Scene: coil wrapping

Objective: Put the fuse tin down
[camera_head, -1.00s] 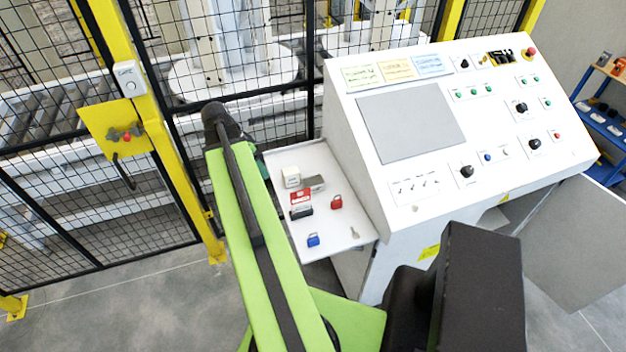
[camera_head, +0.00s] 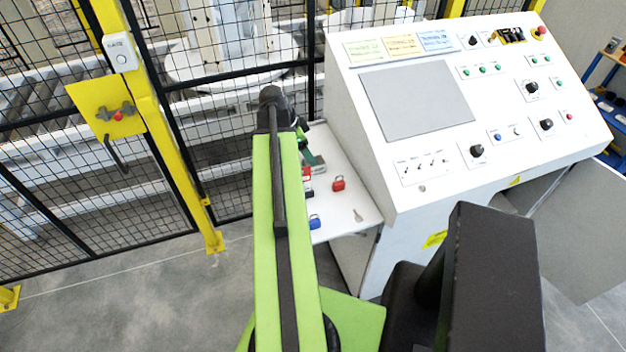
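My gripper (camera_head: 307,150) is at the far end of my green arm, over the back left of the white side shelf (camera_head: 345,212). The arm hides most of it, and its fingers cannot be made out. A small dark green piece (camera_head: 311,158) shows at the arm's end; I cannot tell whether it is part of my gripper or a thing held in it. A grey box-like thing (camera_head: 319,169) shows just below it on the shelf. I cannot tell for sure which thing is the fuse tin.
A red padlock (camera_head: 338,184), a blue padlock (camera_head: 314,222) and a small key-like piece (camera_head: 358,215) lie on the shelf. A red box (camera_head: 307,174) is partly hidden by my arm. The control desk (camera_head: 480,110) stands right, the mesh fence (camera_head: 215,130) behind.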

